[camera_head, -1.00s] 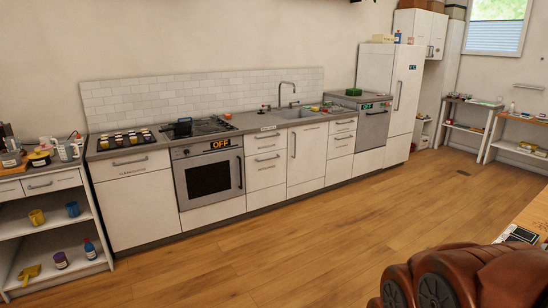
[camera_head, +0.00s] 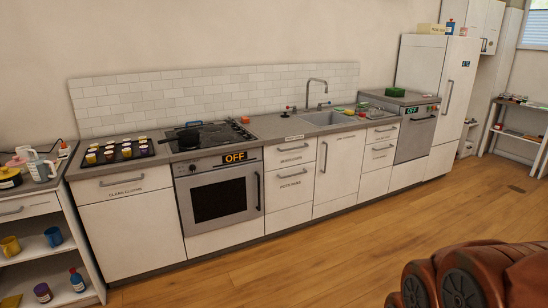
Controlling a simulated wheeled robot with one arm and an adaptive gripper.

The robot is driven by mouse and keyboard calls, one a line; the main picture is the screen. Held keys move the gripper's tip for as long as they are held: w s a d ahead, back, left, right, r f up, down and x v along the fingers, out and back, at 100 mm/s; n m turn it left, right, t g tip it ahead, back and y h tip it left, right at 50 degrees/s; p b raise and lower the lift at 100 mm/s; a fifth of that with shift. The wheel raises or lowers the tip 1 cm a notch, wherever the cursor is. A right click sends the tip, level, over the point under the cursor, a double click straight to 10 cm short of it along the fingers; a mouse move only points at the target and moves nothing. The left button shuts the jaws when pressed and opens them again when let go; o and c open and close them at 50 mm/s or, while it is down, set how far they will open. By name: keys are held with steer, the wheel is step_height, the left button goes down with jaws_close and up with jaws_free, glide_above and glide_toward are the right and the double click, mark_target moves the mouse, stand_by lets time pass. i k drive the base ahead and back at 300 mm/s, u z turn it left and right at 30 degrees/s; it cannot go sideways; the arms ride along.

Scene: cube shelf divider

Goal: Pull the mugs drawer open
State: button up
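The kitchen unit has shut drawers with small labels. A drawer under the left end of the counter (camera_head: 123,184) has a label that seems to start with "CLEAN". Right of the oven are an upper drawer (camera_head: 280,157) and a second labelled drawer below it (camera_head: 280,188); their labels are too small to read surely. A stack of drawers (camera_head: 378,157) stands right of the sink cupboard. I cannot tell which one is the mugs drawer. All drawer fronts look flush. My gripper is not in view; only part of my own body shows at the lower right.
An oven (camera_head: 218,198) showing OFF stands below the hob. Several cups stand on a black tray (camera_head: 137,155) on the counter. An open shelf (camera_head: 40,255) with mugs and bottles is at the left. The wooden floor (camera_head: 300,265) before the units is clear.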

mark_target(283, 155)
steer(key=i, duration=3)
steer(key=z, duration=0.6)
steer(key=i, duration=0.9)
steer(key=u, duration=1.6)
